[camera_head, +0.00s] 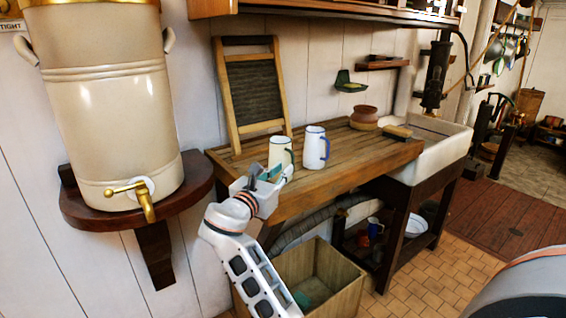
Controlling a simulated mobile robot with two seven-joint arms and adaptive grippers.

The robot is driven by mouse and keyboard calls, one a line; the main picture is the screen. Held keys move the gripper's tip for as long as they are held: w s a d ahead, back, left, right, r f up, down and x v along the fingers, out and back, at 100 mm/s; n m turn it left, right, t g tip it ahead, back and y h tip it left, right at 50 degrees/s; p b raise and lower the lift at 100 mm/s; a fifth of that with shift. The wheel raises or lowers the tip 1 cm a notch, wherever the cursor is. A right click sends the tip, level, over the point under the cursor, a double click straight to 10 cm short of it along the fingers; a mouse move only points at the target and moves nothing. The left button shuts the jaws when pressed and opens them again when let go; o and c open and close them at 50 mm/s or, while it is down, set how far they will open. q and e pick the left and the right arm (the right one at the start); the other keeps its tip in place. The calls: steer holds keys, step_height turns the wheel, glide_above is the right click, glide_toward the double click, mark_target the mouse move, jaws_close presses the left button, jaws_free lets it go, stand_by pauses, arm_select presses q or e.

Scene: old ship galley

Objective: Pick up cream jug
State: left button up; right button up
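A cream jug (280,150) with a dark green rim and handle stands upright on the slatted wooden counter (350,167), near its front left part.
A white jug with a blue handle (314,150) stands close right of the cream jug. A washboard (253,90) leans behind. A brown pot (364,118) and brush (397,132) are farther right, by the sink (440,150). A wooden crate (340,285) stands below.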

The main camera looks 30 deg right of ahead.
mark_target(292, 163)
steer(key=x, duration=0.3)
steer(key=p+x, duration=0.1)
steer(key=x, duration=0.3)
steer(key=shift+s+d, duration=0.1)
steer(key=shift+s, duration=0.15)
jaws_close()
